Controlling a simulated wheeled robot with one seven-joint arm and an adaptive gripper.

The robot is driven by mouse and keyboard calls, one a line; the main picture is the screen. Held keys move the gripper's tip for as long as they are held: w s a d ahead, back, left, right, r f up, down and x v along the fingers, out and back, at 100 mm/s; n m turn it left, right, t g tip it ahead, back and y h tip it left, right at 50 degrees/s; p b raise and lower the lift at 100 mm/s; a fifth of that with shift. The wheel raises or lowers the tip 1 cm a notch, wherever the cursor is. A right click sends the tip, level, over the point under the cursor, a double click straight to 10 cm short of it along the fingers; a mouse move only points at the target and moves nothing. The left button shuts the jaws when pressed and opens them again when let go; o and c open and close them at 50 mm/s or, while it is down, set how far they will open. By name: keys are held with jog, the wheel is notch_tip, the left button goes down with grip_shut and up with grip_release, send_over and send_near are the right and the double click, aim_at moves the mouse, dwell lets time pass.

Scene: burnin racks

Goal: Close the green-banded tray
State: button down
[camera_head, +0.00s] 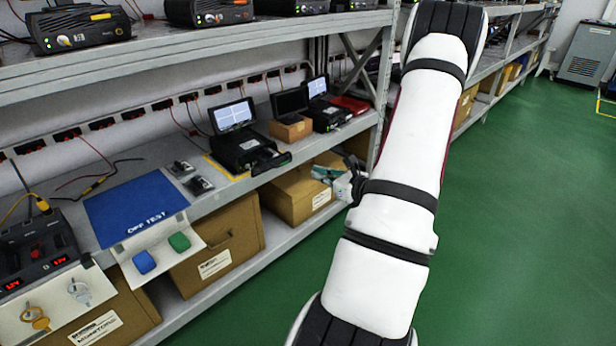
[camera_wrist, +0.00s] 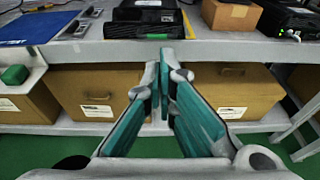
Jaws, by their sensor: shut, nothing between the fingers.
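A black device with a lit screen (camera_head: 238,130) stands on the middle shelf, and a dark tray (camera_head: 270,162) sticks out of its front toward the shelf edge. In the wrist view the black device's front (camera_wrist: 145,14) is at the top, with the dark tray (camera_wrist: 143,31) below it. In the head view my gripper (camera_head: 325,174) is partly hidden by my arm.
Another screened device (camera_head: 325,105) and a small cardboard box (camera_head: 291,128) stand to the right. A blue mat (camera_head: 135,205) lies to the left. Large cardboard boxes (camera_head: 225,245) fill the lower shelf. The green aisle floor (camera_head: 510,230) is clear.

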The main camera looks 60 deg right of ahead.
jog(key=b, duration=0.3)
send_near(275, 155)
jog(key=a, duration=0.2)
jog(key=shift+s+d+f, duration=0.15)
jog(key=shift+d+f, duration=0.15)
jog(key=shift+f, duration=0.1)
jog(key=x, duration=0.2)
jog(key=r+b+x, duration=0.1)
jog(key=x, duration=0.4)
jog(key=shift+w+d+r, duration=0.2)
jog(key=shift+w, duration=0.3)
jog(key=shift+w+d+r, duration=0.1)
jog(key=shift+w, duration=0.25)
